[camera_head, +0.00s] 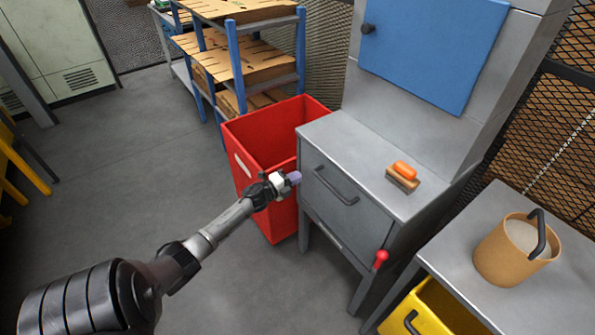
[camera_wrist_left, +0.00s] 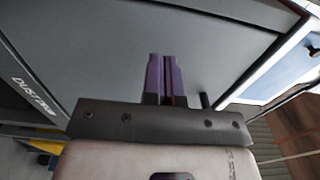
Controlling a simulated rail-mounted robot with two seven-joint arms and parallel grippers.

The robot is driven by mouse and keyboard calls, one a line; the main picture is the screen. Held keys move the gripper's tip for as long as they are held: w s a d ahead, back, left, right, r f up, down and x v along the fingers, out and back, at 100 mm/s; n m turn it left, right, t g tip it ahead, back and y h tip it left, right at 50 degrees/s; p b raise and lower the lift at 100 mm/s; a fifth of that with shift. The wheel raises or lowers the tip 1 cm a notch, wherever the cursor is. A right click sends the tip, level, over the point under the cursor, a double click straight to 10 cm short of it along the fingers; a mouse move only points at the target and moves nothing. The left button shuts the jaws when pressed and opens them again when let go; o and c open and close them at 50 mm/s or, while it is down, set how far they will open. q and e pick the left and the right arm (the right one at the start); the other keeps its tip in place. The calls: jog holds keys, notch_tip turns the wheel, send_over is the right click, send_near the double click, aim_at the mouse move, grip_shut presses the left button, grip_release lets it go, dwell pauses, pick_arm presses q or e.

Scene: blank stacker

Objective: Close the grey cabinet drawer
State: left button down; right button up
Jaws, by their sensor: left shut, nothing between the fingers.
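The grey cabinet (camera_head: 410,140) stands right of centre in the head view. Its grey drawer front (camera_head: 322,195) has a dark bar handle (camera_head: 337,186) and looks nearly in line with the cabinet body; I cannot tell any small gap. My left gripper (camera_head: 295,178) is at the left edge of the drawer front, beside the handle and not around it. Its purple fingers (camera_wrist_left: 165,80) are shut and empty in the left wrist view, in front of a grey panel (camera_wrist_left: 110,50). Whether they touch it is unclear. My right gripper is out of view.
A red bin (camera_head: 270,145) stands left of the cabinet, close to my left wrist. An orange-handled brush (camera_head: 403,176) lies on the cabinet top. A red knob (camera_head: 381,257) sticks out low on the cabinet. A side table (camera_head: 460,245) with a tan bucket (camera_head: 508,258) is at right.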

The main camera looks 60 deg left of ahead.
pick_arm(q)
jog(key=s+d+p, duration=0.1)
jog(key=s+p, duration=0.1)
jog(key=s, duration=0.9)
jog(key=shift+d+p, duration=0.15)
jog(key=shift+p, duration=0.2)
